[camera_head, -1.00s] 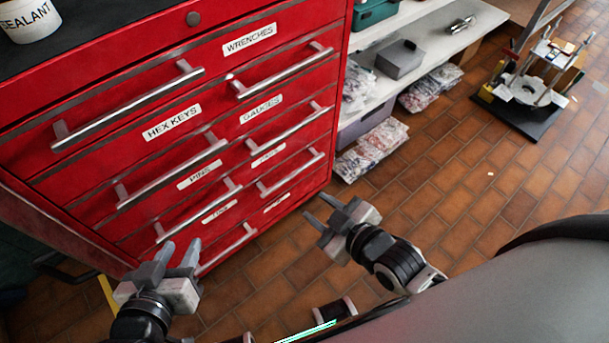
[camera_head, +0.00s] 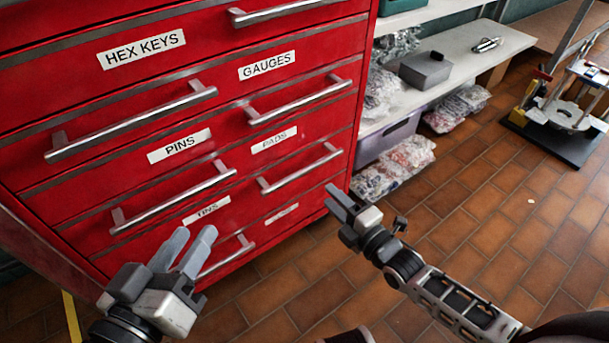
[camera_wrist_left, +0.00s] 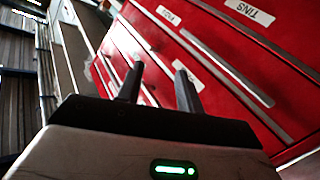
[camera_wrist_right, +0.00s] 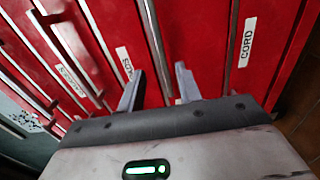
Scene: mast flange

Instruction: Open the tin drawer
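The drawer labelled TINS (camera_head: 206,209) is low in the left column of the red cabinet, below the PINS drawer. Its silver bar handle (camera_head: 232,254) is partly hidden behind my left gripper. The drawer front looks flush with its neighbours. My left gripper (camera_head: 193,238) is open and empty, its fingers apart at the left end of that handle in the picture; I cannot tell whether they touch it. The TINS label also shows in the left wrist view (camera_wrist_left: 250,12). My right gripper (camera_head: 334,200) is open and empty, beside the cabinet's right edge, fingers pointing toward the lower right drawers.
Other closed drawers carry labels HEX KEYS (camera_head: 141,48), PINS (camera_head: 179,145), GAUGES (camera_head: 266,65) and PADS (camera_head: 273,139), with protruding bar handles. A white shelf (camera_head: 455,57) with a grey box (camera_head: 425,70) and bagged parts stands right. The tiled floor (camera_head: 480,215) is open there.

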